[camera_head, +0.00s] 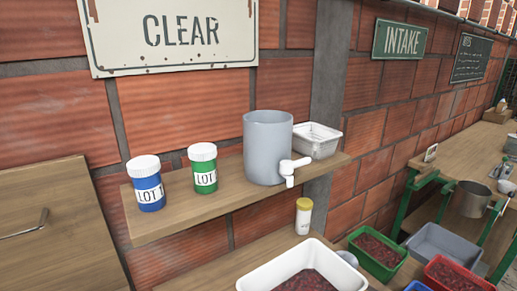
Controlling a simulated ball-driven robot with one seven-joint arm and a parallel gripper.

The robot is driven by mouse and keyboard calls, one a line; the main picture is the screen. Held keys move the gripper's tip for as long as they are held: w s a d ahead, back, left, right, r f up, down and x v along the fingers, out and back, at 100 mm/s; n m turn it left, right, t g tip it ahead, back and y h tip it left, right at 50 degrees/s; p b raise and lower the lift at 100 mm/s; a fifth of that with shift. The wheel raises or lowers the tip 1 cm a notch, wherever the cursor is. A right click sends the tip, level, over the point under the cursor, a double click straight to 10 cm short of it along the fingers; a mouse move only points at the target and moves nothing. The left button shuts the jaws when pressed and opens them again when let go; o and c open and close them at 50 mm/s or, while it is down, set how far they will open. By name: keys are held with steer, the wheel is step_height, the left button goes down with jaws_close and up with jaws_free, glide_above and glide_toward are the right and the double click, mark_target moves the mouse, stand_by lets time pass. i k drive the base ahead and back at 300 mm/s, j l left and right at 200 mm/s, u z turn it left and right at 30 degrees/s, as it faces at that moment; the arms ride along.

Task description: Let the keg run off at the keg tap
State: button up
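A grey-blue keg (262,150) stands upright on a wooden wall shelf (150,226), right of its middle. A white keg tap (292,170) sticks out low on its front right side, with its spout pointing down. I cannot tell whether the tap is open or closed; no liquid shows at the spout. The inside of the keg is mostly hidden. My gripper is not in view.
Below are a yellow-capped bottle (303,215), a white tray (268,275) of dark red contents and several crates. A wooden cabinet (50,230) is at left.

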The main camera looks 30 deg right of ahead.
mark_target(287, 166)
steer(key=i+l+z, duration=0.1)
steer(key=l+z, duration=0.2)
steer(key=i+l+z, duration=0.15)
steer(key=l+z, duration=0.15)
steer(key=l, duration=0.15)
steer(key=i+l+z, duration=0.15)
steer(key=l+z, duration=0.15)
